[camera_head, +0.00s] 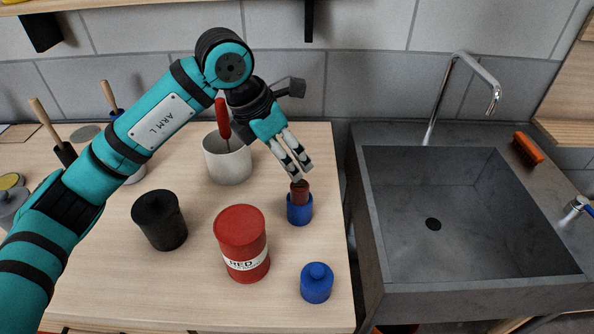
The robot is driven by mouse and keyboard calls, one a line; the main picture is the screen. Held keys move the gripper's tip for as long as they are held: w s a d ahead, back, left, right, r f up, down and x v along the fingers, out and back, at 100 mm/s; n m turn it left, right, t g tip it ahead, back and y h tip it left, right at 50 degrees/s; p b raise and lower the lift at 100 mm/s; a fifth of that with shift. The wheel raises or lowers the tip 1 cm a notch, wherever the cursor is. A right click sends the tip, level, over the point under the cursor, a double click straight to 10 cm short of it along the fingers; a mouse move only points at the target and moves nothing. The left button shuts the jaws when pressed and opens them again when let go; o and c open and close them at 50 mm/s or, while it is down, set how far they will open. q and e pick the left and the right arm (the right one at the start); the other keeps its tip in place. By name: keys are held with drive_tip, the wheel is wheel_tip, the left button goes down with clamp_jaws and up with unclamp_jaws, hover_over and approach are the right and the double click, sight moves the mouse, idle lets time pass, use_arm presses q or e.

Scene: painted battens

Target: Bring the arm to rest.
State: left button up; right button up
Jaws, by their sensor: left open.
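My left arm, teal with a plate reading "ARM L", comes in from the left and arches over the wooden worktop (190,290). Its gripper (303,172) points down and to the right, with its two pale fingers a little apart and nothing seen between them. The fingertips are just above a brown-red piece (300,187) that stands upright in a small blue holder (299,213). I cannot tell whether the fingertips touch that piece. My right gripper is not in view.

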use_arm(q)
drive_tip(key=shift+v, duration=0.95)
